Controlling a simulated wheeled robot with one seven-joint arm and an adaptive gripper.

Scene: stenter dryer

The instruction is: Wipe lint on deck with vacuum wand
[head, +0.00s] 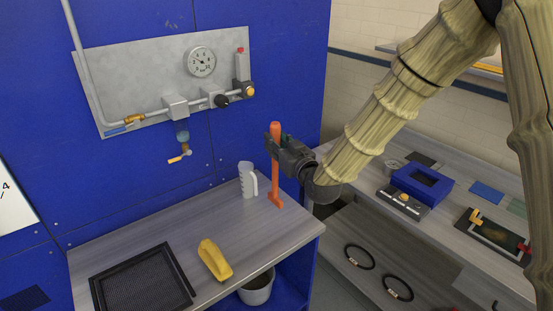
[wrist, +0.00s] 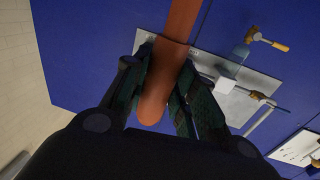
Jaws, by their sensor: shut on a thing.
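The orange vacuum wand (head: 275,170) stands roughly upright over the right end of the grey deck (head: 225,222). Its wide foot is at or just above the deck; I cannot tell if they touch. My gripper (head: 279,152) is shut on the wand's upper part. In the wrist view the orange wand (wrist: 165,70) runs between the two fingers of my gripper (wrist: 166,95). No lint can be made out on the deck from here.
A yellow object (head: 214,260) and a black mesh tray (head: 143,282) lie further left. A bucket (head: 257,288) sits below. A side bench (head: 450,225) holds several items.

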